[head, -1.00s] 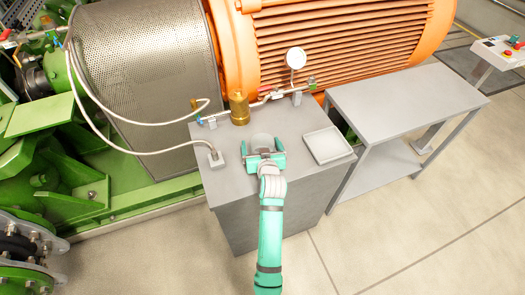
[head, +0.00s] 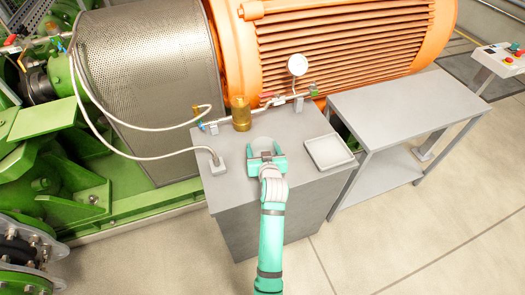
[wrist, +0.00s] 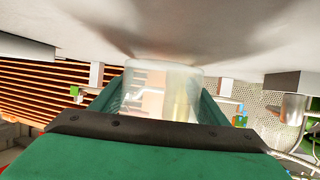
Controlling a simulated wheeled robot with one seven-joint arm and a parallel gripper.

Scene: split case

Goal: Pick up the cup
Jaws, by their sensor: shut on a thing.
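The cup (head: 263,144) is pale and translucent and stands on the grey cabinet top (head: 230,184). Its lower part is hidden behind my gripper in the head view. My green gripper (head: 266,160) is shut on the cup, with one finger on each side of it. In the wrist view the cup (wrist: 163,90) sits between the two green fingers, and its far end is close to the grey surface. I cannot tell whether it touches that surface.
A shallow white tray (head: 329,152) lies just right of the gripper. A brass fitting (head: 241,116) and pipe with a gauge (head: 298,66) stand behind. A socket block (head: 217,166) with a white hose is at left. A grey side table (head: 400,104) stands right.

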